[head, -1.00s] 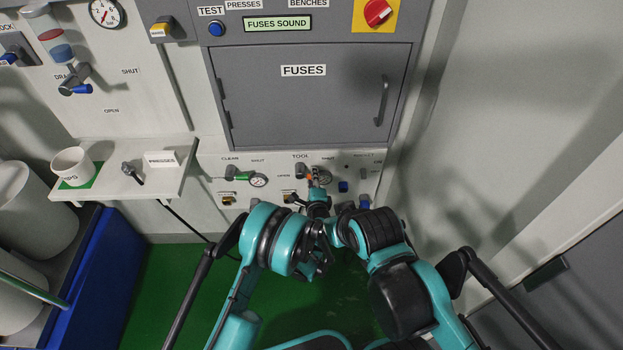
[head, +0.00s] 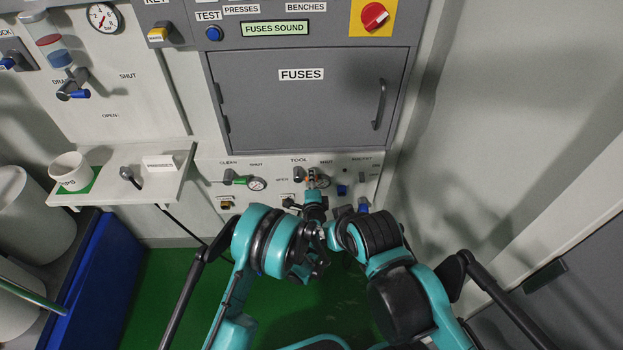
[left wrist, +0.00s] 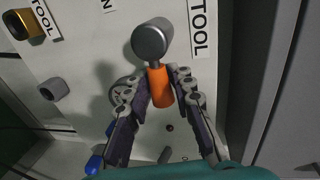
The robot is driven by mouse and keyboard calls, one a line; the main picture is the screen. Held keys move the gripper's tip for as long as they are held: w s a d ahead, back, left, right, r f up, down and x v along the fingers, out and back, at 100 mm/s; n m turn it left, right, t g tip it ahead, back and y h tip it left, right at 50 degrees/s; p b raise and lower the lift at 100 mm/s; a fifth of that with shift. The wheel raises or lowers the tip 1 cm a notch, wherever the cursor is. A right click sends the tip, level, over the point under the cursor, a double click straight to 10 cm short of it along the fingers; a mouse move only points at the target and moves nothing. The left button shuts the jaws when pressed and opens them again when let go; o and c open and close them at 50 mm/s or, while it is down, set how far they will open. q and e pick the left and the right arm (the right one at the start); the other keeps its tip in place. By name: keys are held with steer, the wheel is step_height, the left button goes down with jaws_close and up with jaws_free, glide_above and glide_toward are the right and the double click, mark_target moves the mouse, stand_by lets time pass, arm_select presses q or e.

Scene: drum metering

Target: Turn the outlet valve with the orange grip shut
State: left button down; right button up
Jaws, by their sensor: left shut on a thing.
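The outlet valve (head: 299,174) sits low on the pale panel under the TOOL label, with a grey round hub and an orange grip (head: 311,174). In the left wrist view the hub (left wrist: 150,40) is at the top and the orange grip (left wrist: 159,86) extends down from it. My left gripper (left wrist: 160,92) is shut on the orange grip, a finger on either side. In the head view this gripper (head: 312,183) is small and partly hidden by its own wrist. Dark parts between my arms may be my right gripper; its jaws cannot be made out.
A green-handled valve (head: 236,180) and a small gauge (head: 257,184) are left of the orange grip. A blue knob (head: 342,190) is close on its right. The FUSES cabinet (head: 300,110) is above. A shelf (head: 110,190) with a white mug (head: 70,170) juts out at left.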

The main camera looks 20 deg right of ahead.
arm_select(q)
steer(key=c, duration=1.3)
jaws_free()
